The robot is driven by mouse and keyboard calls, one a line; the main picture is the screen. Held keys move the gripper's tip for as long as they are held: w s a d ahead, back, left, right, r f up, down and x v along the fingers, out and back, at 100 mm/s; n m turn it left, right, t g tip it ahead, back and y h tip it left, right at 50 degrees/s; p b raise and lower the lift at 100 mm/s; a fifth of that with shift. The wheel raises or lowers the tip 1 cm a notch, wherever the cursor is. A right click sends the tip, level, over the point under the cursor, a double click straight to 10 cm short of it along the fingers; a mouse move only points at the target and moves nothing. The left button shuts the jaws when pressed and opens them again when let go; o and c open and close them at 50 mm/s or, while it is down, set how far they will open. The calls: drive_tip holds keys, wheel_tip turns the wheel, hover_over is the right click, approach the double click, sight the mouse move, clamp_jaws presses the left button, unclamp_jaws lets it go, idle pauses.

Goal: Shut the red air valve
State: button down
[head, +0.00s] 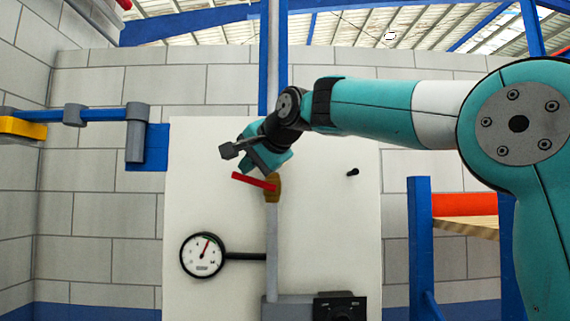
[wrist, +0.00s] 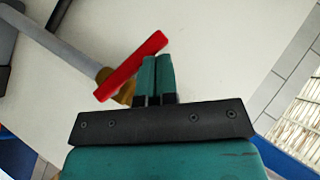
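The red air valve has a flat red lever (head: 255,181) on a brass body (head: 272,188), at the top of a grey pipe on the white panel. In the head view the lever lies near level, reaching left and slightly up from the body. My gripper (head: 262,158) is just above the lever there. In the wrist view the red lever (wrist: 131,67) and part of the brass body (wrist: 127,92) lie just left of my gripper (wrist: 158,62). Its two teal fingers are together with nothing between them. I cannot tell whether they touch the lever.
A round gauge (head: 203,255) joins the grey pipe (head: 271,245) by a black stem, below left of the valve. A black knob (head: 352,172) sticks out at right. A dark box (head: 339,307) is at the panel's bottom. A blue rack (head: 420,245) stands at right.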

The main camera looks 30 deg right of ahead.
drive_tip(key=shift+w+a+f+b, duration=0.3)
drive_tip(key=shift+a+f+b, duration=0.25)
drive_tip(key=shift+f, duration=0.35)
drive_tip(key=s+a+r+p, duration=0.1)
drive_tip(key=s+a+r, duration=0.2)
drive_tip(key=s+r, duration=0.3)
wheel_tip(320, 180, up, 5)
drive_tip(key=shift+a+r+p, duration=0.1)
drive_tip(key=shift+a+p, duration=0.05)
drive_tip(key=shift+p, duration=0.15)
drive_tip(key=shift+s, duration=0.1)
idle(0.6)
